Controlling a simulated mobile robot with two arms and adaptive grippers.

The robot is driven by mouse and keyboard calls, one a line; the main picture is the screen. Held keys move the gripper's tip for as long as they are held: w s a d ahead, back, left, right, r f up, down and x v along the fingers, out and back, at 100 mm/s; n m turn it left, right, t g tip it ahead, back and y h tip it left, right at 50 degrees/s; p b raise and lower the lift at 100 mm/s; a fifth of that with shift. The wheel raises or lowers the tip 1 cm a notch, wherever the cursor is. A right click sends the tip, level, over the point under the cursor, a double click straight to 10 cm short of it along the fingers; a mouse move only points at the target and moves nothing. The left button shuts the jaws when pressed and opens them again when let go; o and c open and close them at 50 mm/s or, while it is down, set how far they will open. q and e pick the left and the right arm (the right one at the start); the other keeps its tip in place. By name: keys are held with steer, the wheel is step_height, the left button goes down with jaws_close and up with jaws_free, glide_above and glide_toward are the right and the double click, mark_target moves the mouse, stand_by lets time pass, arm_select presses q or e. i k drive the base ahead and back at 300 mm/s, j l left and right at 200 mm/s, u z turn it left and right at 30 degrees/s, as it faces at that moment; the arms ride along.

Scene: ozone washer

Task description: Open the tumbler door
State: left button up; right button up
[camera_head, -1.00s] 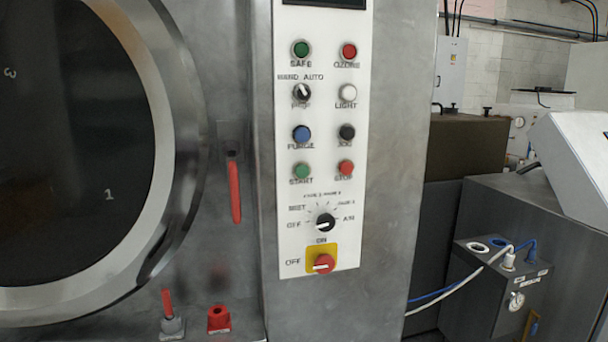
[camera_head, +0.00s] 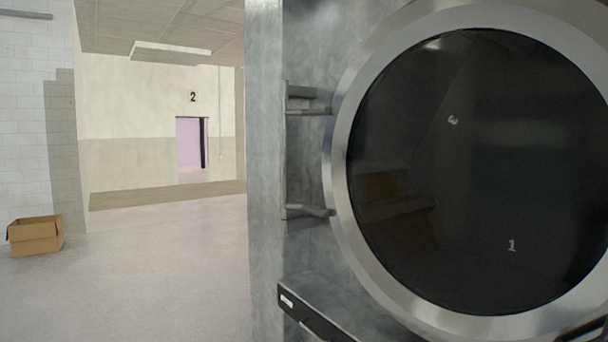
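The round tumbler door fills the right half of the view. It has a wide steel ring (camera_head: 342,165) around a dark glass pane (camera_head: 470,180), which bears the marks "3" and "1". The door looks closed against the grey metal machine front. An upper bracket (camera_head: 308,103) and a lower bracket (camera_head: 308,211) sit at its left edge and look like hinges. The door's right edge is cut off by the frame. The red handle and control panel are out of view. Neither of my grippers is in view.
A grey ledge with a dark edge (camera_head: 312,316) juts out below the door. Left of the machine is open concrete floor (camera_head: 170,270). A cardboard box (camera_head: 36,236) sits at far left. A doorway (camera_head: 190,143) marked "2" is in the back wall.

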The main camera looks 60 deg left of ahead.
mark_target(578, 29)
steer(key=u, duration=1.25)
steer(key=i+j, duration=0.1)
steer(key=i, duration=0.3)
